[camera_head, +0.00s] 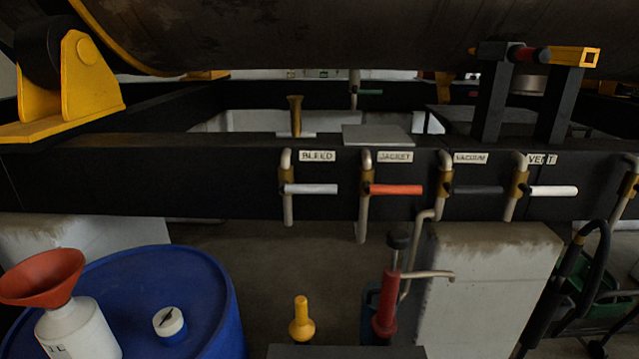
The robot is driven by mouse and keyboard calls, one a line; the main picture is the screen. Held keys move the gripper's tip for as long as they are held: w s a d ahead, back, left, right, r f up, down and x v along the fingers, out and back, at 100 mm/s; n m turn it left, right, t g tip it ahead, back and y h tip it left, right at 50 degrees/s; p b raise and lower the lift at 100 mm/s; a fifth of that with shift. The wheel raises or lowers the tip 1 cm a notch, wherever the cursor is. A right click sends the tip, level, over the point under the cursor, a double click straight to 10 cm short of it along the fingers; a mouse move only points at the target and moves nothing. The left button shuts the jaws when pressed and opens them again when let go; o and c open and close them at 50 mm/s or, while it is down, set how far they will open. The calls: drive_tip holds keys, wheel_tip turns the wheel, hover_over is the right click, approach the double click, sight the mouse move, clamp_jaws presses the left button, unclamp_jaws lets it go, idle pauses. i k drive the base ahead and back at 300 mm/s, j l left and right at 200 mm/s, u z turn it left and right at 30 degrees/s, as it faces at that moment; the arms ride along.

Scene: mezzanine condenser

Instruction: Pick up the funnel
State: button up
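A red-orange funnel (43,277) is at the lower left of the head view. Its wide mouth faces up and tilts slightly, and its narrow end goes down to the top of a white jug (78,332). The funnel's spout is not visible, so I cannot tell how deep it sits in the jug's neck. The jug is beside or on a blue drum (160,285); its base is cut off by the frame. My gripper is not in view.
A white-capped bung (169,322) sits on the drum. A dark beam (200,175) crosses above, with labelled valves and a red lever (396,190) sticking out. A yellow-knobbed piece (301,322) and a red hand pump (386,310) stand at bottom centre. Hoses hang at right.

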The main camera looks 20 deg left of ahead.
sight(47, 280)
drive_tip(key=u, duration=1.95)
